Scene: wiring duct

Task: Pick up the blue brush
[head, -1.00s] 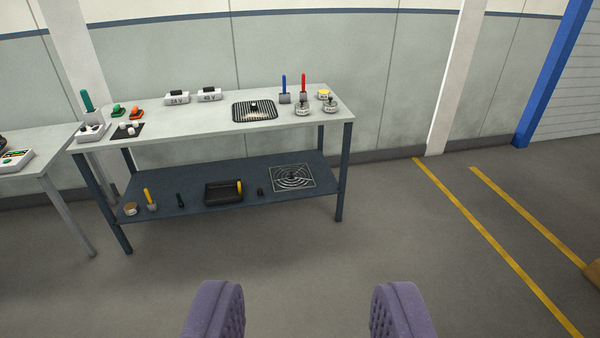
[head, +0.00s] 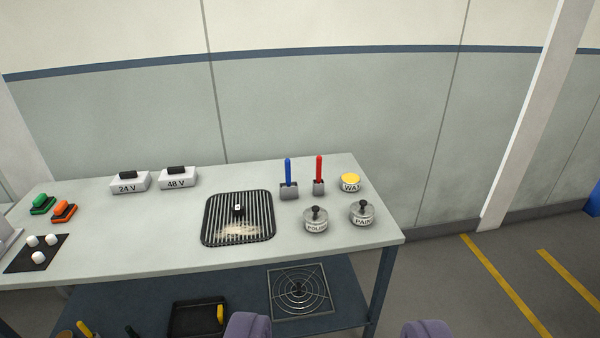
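The blue brush (head: 288,173) stands upright in a small grey holder (head: 289,191) near the back right of the table top. My gripper (head: 337,333) shows at the bottom edge as two purple padded fingers set wide apart. It is open with nothing between the fingers that I can see. It is in front of the table, and the brush lies beyond it, farther back and slightly left.
A red-handled brush (head: 319,170) stands just right of the blue one. Jars (head: 315,220) (head: 362,213) and a yellow-lidded tin (head: 350,182) stand near it. A black grill (head: 238,218) lies to the left. The lower shelf (head: 345,308) holds a ring grate (head: 300,292).

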